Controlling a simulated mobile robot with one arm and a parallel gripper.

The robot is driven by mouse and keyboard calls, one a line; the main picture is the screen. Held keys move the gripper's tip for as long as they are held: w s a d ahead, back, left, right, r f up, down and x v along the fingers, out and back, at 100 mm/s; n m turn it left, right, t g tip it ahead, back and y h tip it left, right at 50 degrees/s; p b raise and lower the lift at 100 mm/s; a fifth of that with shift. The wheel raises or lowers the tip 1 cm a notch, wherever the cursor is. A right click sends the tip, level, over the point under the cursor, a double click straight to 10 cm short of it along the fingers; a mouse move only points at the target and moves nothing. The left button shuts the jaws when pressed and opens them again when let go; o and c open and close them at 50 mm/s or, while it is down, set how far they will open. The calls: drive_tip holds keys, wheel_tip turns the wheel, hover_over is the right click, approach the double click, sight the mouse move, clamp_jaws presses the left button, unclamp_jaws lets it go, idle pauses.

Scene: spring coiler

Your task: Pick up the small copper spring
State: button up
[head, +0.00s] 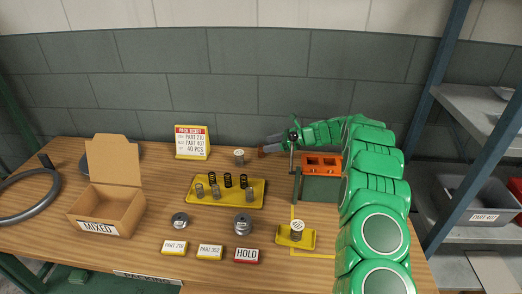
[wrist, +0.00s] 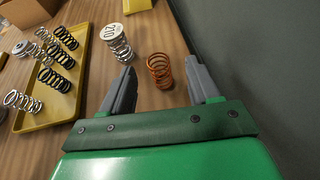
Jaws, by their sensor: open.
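The small copper spring (wrist: 160,70) stands upright on the wooden table in the wrist view, just beyond and between my open fingertips. In the head view the copper spring (head: 262,152) shows only as a small orange-brown bit beside my gripper, which partly hides it. My gripper (wrist: 163,75) is open and empty, its two grey fingers apart on either side of the spring's line. In the head view my gripper (head: 270,144) reaches left, low over the back of the table.
A silver spring with a white tag (wrist: 116,42) stands close left of the copper spring. A yellow tray (head: 228,202) holds several dark and silver springs. The green-and-orange coiler block (head: 320,185) stands below my arm. A cardboard box (head: 122,211) marked MIXED is at left. The grey wall is behind.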

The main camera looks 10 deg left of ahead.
sight(261, 145)
drive_tip(key=x, duration=0.3)
drive_tip(key=shift+s+a+f, duration=0.1)
drive_tip(key=shift+a+f, duration=0.2)
drive_tip(key=shift+f, duration=0.1)
drive_tip(key=shift+a+f, duration=0.2)
drive_tip(key=shift+a, duration=0.35)
drive_tip(key=c, duration=1)
